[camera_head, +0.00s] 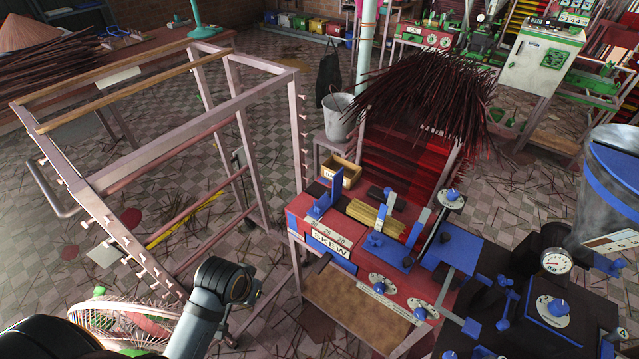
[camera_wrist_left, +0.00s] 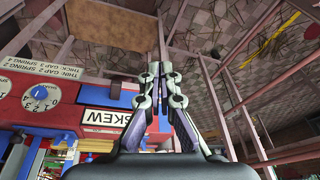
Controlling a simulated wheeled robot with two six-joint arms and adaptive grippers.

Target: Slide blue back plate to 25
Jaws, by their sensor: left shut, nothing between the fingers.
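The blue back plate (camera_head: 335,185) stands upright at the back left of the red machine's top, beside a pale numbered scale (camera_head: 329,233). The SKEW label (camera_head: 328,243) is on the front below that scale; it also shows in the left wrist view (camera_wrist_left: 105,118). My left gripper (camera_wrist_left: 160,55) is shut and empty in the left wrist view, beside the label and the machine's front. I cannot tell whether it touches anything. In the head view my left arm comes up at the lower left, and its fingers cannot be made out. My right gripper is not in view.
Yellowish sticks (camera_head: 366,214) and upright blue parts stand to the right of the plate. Dials (camera_head: 382,284) are on the machine's front right. A wooden box (camera_head: 342,172) sits behind. A pinkish frame rack (camera_head: 235,110) stands left, and a basket fan (camera_head: 125,318) is at lower left.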

